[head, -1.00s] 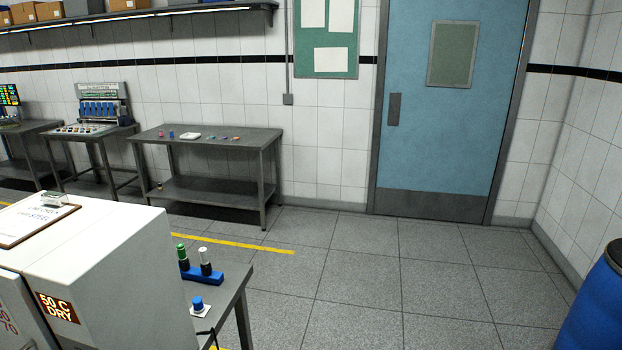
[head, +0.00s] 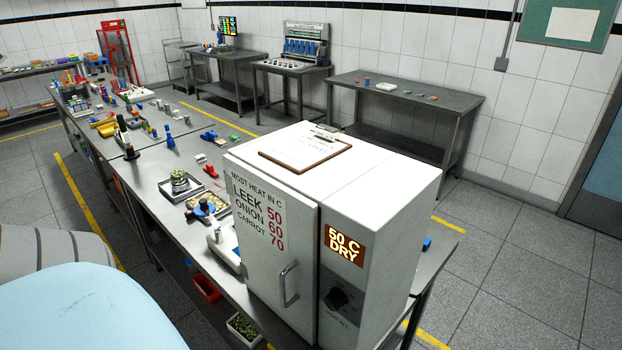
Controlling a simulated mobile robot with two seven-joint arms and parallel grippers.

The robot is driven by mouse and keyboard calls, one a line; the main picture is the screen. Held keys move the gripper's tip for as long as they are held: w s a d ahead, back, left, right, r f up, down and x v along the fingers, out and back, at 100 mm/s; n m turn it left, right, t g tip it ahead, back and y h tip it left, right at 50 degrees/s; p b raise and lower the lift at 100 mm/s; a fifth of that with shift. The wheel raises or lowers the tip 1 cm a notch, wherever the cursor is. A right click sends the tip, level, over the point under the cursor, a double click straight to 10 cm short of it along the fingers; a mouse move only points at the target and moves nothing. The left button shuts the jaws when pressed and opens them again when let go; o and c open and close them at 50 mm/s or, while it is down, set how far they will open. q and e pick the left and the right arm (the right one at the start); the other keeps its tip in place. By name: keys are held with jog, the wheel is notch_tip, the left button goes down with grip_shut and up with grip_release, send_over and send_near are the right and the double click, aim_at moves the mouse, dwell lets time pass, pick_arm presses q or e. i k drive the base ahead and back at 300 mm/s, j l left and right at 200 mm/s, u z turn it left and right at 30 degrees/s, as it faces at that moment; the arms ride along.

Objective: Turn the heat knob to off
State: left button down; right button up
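The heat knob (head: 336,298) is a dark round knob on the dark lower front panel of a white oven-like cabinet (head: 385,200) in the head view. Its pointer setting is too small to read. An orange display (head: 344,246) above it reads "50 C DRY". The cabinet door (head: 268,262) is shut, has a metal handle (head: 289,284), and lists leek 50, onion 60 and carrot 70 under "most heat in C". Neither of my grippers shows in the view.
The cabinet stands at the near end of a long steel bench (head: 160,190) crowded with trays and small parts. A clipboard (head: 304,148) lies on its top. More tables stand along the back wall. Floor to the right (head: 520,270) is clear.

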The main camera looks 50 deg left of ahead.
aim_at(336, 298)
jog(key=k+j, duration=0.1)
jog(key=j, duration=0.35)
jog(key=k+j, duration=0.1)
jog(key=j, duration=0.75)
jog(key=k+j, duration=0.15)
jog(key=j, duration=0.3)
jog(key=k+j, duration=0.1)
jog(key=j, duration=0.3)
